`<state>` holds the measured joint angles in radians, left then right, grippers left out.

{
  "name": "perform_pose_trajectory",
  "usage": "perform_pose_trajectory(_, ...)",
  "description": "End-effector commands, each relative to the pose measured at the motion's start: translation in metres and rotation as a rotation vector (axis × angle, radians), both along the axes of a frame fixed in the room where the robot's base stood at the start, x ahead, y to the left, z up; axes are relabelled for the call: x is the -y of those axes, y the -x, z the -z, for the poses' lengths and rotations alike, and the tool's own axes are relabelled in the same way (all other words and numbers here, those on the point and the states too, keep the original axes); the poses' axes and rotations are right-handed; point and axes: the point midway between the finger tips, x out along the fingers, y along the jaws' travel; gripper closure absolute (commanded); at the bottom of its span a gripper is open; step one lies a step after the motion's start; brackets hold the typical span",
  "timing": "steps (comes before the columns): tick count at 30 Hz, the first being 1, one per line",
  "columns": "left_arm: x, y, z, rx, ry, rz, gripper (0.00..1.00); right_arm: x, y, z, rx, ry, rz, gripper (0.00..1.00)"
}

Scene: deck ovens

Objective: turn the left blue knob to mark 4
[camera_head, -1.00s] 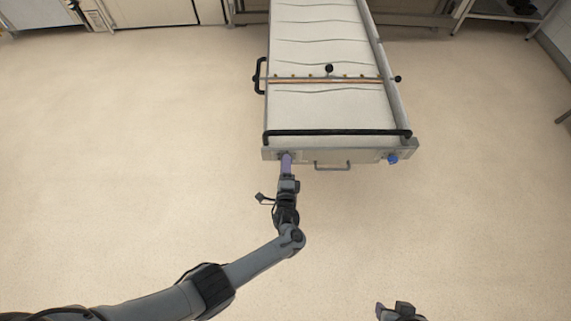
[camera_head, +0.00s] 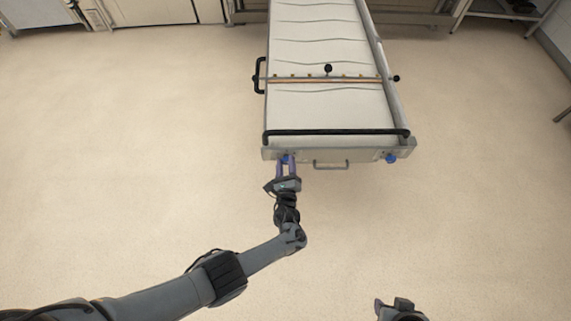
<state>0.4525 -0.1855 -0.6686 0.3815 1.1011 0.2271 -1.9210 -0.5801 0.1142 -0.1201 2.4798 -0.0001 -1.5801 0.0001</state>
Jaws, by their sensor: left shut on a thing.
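The left blue knob (camera_head: 286,158) is on the front face of the long loader (camera_head: 283,153), near its left end. My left gripper (camera_head: 286,163) reaches up to it from below, with one purple finger on each side, shut on the knob. The knob is partly hidden between the fingers, and its marks are too small to read. A second blue knob (camera_head: 390,158) is near the right end of the same face, with nothing touching it. Part of my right gripper (camera_head: 393,306) shows at the bottom edge; its fingertips are not clear.
A black bar (camera_head: 337,133) runs along the loader's front edge, above the knobs. A grey handle (camera_head: 331,166) sticks out between the knobs. A black side handle (camera_head: 258,75) is at the left. The floor around is clear.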

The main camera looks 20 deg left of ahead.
Motion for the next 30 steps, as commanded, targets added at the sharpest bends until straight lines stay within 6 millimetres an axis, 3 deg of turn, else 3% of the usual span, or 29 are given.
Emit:
perform_pose_trajectory(12, 0.0017, -0.0004, 0.0001, -0.099, -0.234, 0.001, 0.91, 0.0025, 0.0002, 0.0000, 0.001, 0.011, -0.007, 0.57)
perform_pose_trajectory(30, 0.0015, 0.0000, 0.0010, -0.123, -0.288, 0.001, 0.91, 0.0009, 0.0001, -0.0002, 0.001, 0.004, -0.003, 0.57)
